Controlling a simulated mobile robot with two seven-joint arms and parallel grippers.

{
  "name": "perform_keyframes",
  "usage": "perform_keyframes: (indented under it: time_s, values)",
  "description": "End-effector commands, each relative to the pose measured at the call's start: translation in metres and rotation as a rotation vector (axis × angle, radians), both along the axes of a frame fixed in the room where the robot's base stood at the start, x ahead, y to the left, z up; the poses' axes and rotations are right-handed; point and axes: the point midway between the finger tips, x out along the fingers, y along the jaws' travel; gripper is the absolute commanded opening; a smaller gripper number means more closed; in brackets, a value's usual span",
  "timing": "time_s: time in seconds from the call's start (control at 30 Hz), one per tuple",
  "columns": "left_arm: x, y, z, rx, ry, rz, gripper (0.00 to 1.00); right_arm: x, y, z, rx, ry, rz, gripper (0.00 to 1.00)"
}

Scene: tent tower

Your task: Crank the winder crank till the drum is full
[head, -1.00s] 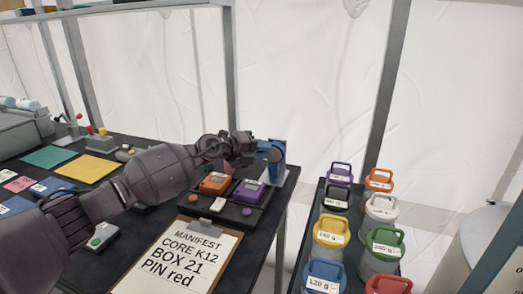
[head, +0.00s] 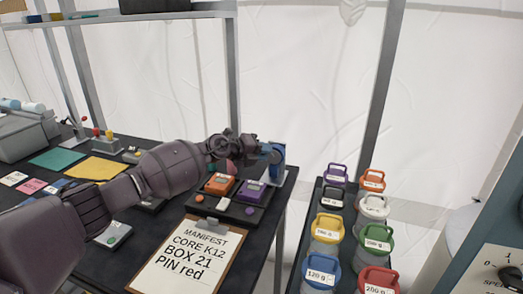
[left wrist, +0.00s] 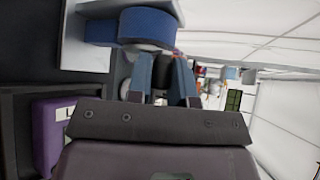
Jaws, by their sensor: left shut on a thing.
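The winder (head: 279,172) stands at the right back corner of the dark table, with a grey-white bracket and a blue drum. In the left wrist view the blue drum (left wrist: 148,25) shows at the top, close to my fingers. My left gripper (head: 265,155) is at the winder, its arm reaching in from the left. In the left wrist view its two blue fingers (left wrist: 162,85) are shut on the dark crank handle (left wrist: 161,68). The rest of the crank is mostly hidden, and I cannot tell how full the drum is. My right gripper is not in view.
An orange device (head: 221,186) and a purple device (head: 249,191) sit on a black tray below my left wrist. A clipboard (head: 184,262) lies in front. Several coloured-handled weights (head: 326,228) stand on a side bench at the right, across a gap.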

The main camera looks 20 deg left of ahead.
Motion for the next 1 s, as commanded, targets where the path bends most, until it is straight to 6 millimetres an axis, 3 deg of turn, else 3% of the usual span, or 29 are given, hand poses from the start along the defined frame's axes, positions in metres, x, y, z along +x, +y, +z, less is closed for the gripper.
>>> perform_keyframes:
  time_s: [0.2, 0.23, 0.37, 0.73, 1.0]
  values:
    - [0.000, -0.004, 0.003, -0.006, -0.005, -0.006, 0.00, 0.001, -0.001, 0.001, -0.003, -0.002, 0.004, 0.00]
    - [0.000, -0.004, 0.003, -0.007, -0.004, -0.005, 0.25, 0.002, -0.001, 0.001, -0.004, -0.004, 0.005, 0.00]
    - [0.000, -0.004, 0.002, -0.006, -0.004, -0.004, 0.43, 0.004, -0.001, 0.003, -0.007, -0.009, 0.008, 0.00]
    - [-0.004, 0.002, 0.004, -0.003, -0.002, -0.001, 0.43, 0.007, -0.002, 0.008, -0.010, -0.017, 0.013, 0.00]
    - [-0.035, 0.027, 0.021, -0.002, -0.005, -0.001, 0.43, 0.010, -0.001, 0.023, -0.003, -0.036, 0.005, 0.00]
